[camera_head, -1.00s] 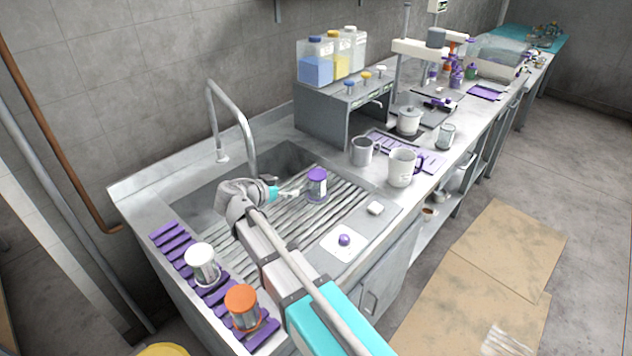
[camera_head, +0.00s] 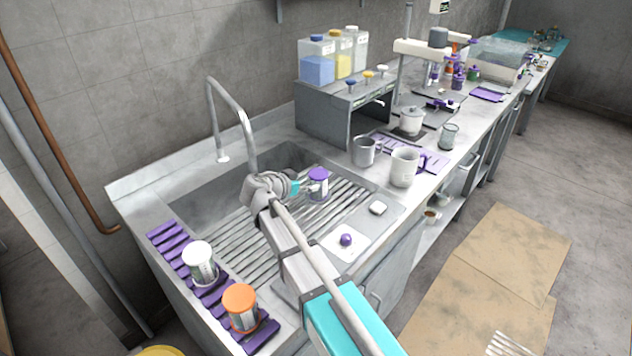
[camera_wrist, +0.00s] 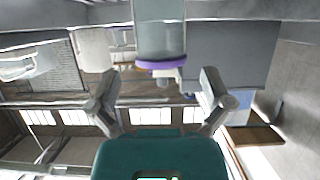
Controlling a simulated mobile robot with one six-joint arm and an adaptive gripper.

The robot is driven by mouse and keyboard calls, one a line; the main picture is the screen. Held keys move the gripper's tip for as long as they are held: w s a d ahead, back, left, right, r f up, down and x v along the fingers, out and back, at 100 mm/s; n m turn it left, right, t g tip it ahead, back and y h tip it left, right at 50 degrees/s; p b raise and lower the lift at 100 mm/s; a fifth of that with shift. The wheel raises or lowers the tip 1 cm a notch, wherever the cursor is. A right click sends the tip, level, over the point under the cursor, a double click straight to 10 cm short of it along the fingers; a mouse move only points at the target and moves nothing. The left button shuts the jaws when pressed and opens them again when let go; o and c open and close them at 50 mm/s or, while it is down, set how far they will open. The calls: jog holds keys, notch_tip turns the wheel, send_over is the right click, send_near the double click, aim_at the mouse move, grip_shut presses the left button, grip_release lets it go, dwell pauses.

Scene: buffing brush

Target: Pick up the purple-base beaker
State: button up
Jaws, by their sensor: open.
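The purple-base beaker (camera_head: 319,190) stands on the ribbed drainboard right of the sink basin, with its purple end on top and clear glass below. My gripper (camera_head: 309,187) is at its left side in the head view, level with its glass body. In the wrist view the beaker's clear body (camera_wrist: 160,32) is at the top centre, its purple ring toward the picture's middle. The two open fingers (camera_wrist: 158,86) are spread on either side of its line, with nothing held. I cannot tell whether a finger touches the glass.
A white-topped jar (camera_head: 201,265) and an orange-topped jar (camera_head: 240,310) stand on a purple slatted rack at the front left. A faucet (camera_head: 234,115) rises behind the sink. A purple knob (camera_head: 345,240) and a white block (camera_head: 378,208) lie right of the drainboard. Mugs (camera_head: 404,167) stand farther right.

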aim_at(312, 180)
jog(key=shift+w+d+f, duration=0.25)
jog(key=shift+w+d, duration=0.1)
jog(key=shift+w, duration=0.1)
jog(key=shift+b+x, duration=1)
jog(key=shift+x, duration=1.6)
jog(key=c, duration=1.1)
jog(key=shift+c, duration=0.2)
jog(key=shift+r, duration=0.25)
